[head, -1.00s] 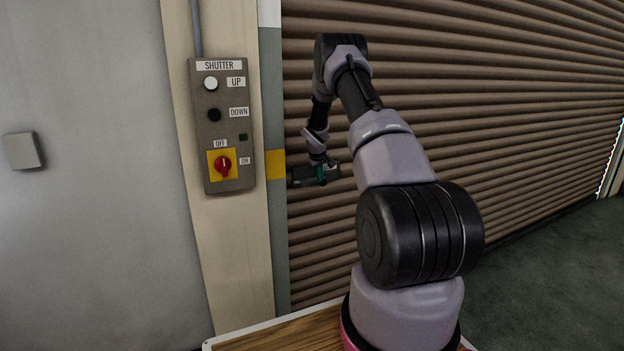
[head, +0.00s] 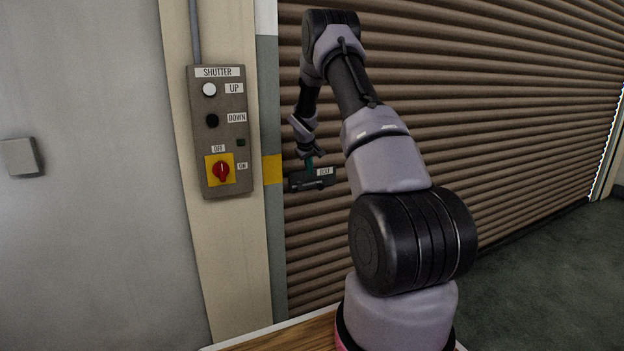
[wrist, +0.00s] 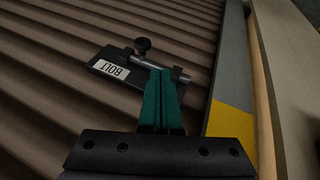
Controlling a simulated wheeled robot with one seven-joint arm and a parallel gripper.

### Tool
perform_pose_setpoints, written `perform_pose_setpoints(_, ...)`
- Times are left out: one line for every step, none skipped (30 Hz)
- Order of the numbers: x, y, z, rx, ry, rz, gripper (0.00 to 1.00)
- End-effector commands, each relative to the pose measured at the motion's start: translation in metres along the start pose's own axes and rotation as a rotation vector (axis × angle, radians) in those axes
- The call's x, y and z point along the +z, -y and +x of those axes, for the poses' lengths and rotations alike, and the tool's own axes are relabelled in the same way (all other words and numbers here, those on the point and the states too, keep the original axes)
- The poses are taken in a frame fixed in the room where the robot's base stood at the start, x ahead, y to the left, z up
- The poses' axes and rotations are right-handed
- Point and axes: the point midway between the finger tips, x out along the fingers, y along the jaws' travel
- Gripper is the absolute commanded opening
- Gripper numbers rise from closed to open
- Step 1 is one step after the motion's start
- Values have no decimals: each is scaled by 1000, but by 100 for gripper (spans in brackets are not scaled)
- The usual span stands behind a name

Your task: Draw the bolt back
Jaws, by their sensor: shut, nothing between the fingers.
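The bolt is a grey rod (wrist: 150,63) with a black knob (wrist: 142,45) on a dark plate (wrist: 118,88) labelled BOLT, fixed to the brown shutter. In the head view the plate (head: 297,186) sits by the shutter's left edge, close to the yellow band. My gripper (wrist: 161,73) is shut and empty, its teal fingers together. In the wrist view its tips overlap the rod, with the knob just left of and beyond them. I cannot tell whether they touch. In the head view the gripper (head: 309,164) is at the plate, left of the label, and the knob cannot be made out.
A grey SHUTTER control box (head: 224,130) is on the post to the left, with UP and DOWN buttons and a red switch (head: 221,171). The ribbed shutter (head: 500,130) fills the right side. Green floor (head: 540,270) lies open at the lower right.

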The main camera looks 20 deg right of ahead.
Motion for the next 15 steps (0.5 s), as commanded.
perform_pose_setpoints(-1, -1, -11, 1, -2, 0, 0)
perform_pose_setpoints(0, -1, -16, 1, -2, 0, 0)
perform_pose_setpoints(0, -1, -22, 1, -1, 0, 0)
perform_pose_setpoints(0, -1, -26, 1, -1, 0, 0)
perform_pose_setpoints(0, -1, -29, 1, -1, 0, 0)
perform_pose_setpoints(0, 0, -33, 1, 0, 0, 0)
perform_pose_setpoints(0, 0, -35, 0, 0, 0, 0)
perform_pose_setpoints(0, 0, -36, 0, 0, 0, 0)
perform_pose_setpoints(0, 0, -38, 0, 0, 0, 0)
perform_pose_setpoints(0, 0, -39, 0, 0, 0, 0)
perform_pose_setpoints(0, 0, -40, 0, 0, 0, 0)
perform_pose_setpoints(0, 0, -40, 0, 0, 0, 0)
perform_pose_setpoints(0, 0, -40, 0, 0, 0, 0)
perform_pose_setpoints(0, 0, -40, 0, 0, 0, 0)
perform_pose_setpoints(0, 0, -40, 0, 0, 0, 0)
